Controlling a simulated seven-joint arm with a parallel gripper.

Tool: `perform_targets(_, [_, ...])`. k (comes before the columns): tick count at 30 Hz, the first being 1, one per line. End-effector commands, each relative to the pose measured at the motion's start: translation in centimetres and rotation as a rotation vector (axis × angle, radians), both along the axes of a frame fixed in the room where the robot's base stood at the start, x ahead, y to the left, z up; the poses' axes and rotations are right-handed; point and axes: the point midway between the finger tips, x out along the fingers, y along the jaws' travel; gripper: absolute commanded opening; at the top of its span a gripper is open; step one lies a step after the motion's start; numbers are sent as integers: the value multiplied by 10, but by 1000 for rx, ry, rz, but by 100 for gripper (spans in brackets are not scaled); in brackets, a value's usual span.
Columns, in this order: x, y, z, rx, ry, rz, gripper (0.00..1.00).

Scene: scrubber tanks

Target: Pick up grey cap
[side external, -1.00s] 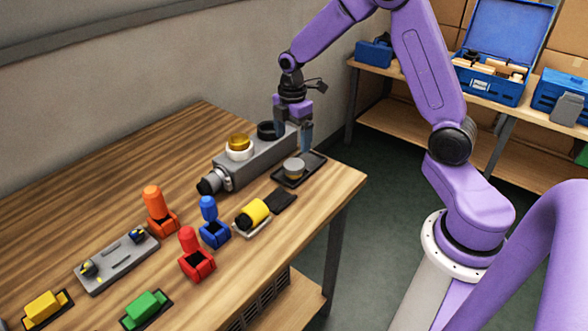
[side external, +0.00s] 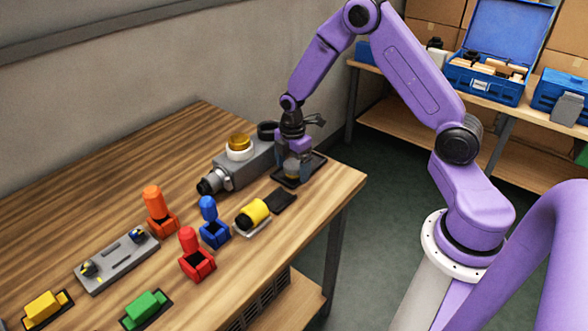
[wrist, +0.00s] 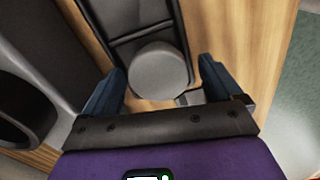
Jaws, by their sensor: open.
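The grey cap (wrist: 158,72) is a round disc-topped piece standing in a black tray (wrist: 135,15). In the wrist view it lies between and slightly beyond my open fingertips. My gripper (wrist: 163,85) is open, with one dark blue finger on each side of the cap and a visible gap to each. In the side view my gripper (side external: 293,175) is down over the black tray (side external: 313,164), and the cap is mostly hidden between the fingers.
A grey tank block (side external: 247,166) with a gold-topped white fitting (side external: 239,146) and black ring (side external: 267,130) stands just left of my gripper. The table's right edge is close.

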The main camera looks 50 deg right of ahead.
Motion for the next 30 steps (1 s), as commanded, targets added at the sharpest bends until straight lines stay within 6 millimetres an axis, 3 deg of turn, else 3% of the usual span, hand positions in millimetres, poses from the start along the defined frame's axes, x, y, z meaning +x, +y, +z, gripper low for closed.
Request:
perform_targets(4, [0,0,0,0,0,0,89])
perform_targets(9, [0,0,0,0,0,0,37])
perform_targets(23, [0,0,4,0,-1,0,37])
perform_targets(30, [1,0,28,1,-3,-1,37])
